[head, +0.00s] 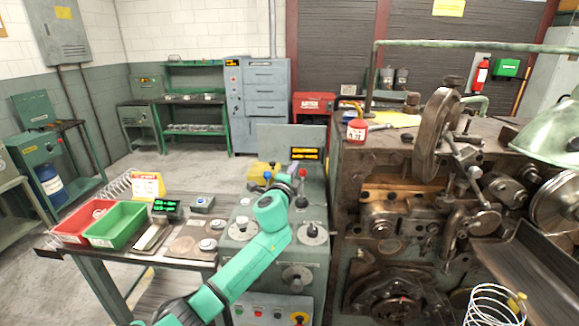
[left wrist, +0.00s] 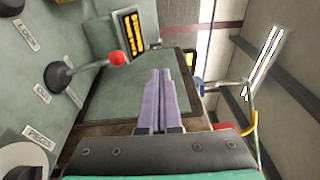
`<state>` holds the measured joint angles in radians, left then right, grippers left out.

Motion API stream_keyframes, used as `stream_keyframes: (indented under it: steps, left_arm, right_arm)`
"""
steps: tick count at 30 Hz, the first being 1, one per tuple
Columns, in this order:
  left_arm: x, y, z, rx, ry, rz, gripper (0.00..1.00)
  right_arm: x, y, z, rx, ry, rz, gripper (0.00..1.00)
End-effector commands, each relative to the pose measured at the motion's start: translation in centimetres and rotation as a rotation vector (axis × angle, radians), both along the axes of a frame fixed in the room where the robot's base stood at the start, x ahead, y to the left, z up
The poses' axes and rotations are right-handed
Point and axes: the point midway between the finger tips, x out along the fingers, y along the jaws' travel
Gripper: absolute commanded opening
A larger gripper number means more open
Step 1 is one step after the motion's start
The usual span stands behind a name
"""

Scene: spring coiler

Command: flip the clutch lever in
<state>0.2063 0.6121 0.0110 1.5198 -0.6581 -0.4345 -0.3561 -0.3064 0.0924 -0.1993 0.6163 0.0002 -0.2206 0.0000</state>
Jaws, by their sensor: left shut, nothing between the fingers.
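A lever with a red ball knob (left wrist: 117,58) stands on the green control panel in the left wrist view, to the left of my fingers and apart from them. A red knob also shows beside my gripper in the head view (head: 303,172). I cannot read which lever is marked clutch. My left gripper (left wrist: 160,72) is shut and empty, with its purple fingers together over the panel. In the head view its tips are hard to make out near the console top. My right gripper is out of view.
The console (head: 293,277) carries a lit display (head: 305,153), knobs and buttons. The heavy coiler (head: 400,240) stands close on the right. A bench at the left holds a red bin (head: 72,228) and a green bin (head: 118,222). Floor behind the bench is clear.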

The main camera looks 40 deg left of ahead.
Motion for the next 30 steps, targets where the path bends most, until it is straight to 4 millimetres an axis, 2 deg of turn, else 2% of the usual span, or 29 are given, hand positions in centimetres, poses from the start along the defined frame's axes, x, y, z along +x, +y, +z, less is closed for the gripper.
stream_keyframes:
  steps: [3, 9, 18, 30]
  left_arm:
    - [-2.0, -0.9, 1.2, 0.003, 0.001, -0.002, 0.00]
    - [-3.9, -1.7, 2.4, 0.000, -0.001, 0.000, 0.00]
    - [-4.0, -1.8, 2.5, 0.000, 0.000, 0.001, 0.00]
    - [-4.0, -1.8, 2.5, -0.001, 0.000, 0.001, 0.00]
  right_arm:
    - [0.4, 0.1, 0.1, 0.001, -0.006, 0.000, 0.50]
    - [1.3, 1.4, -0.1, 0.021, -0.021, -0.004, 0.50]
    - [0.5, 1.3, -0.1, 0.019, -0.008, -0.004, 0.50]
    - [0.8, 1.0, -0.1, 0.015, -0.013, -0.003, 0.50]
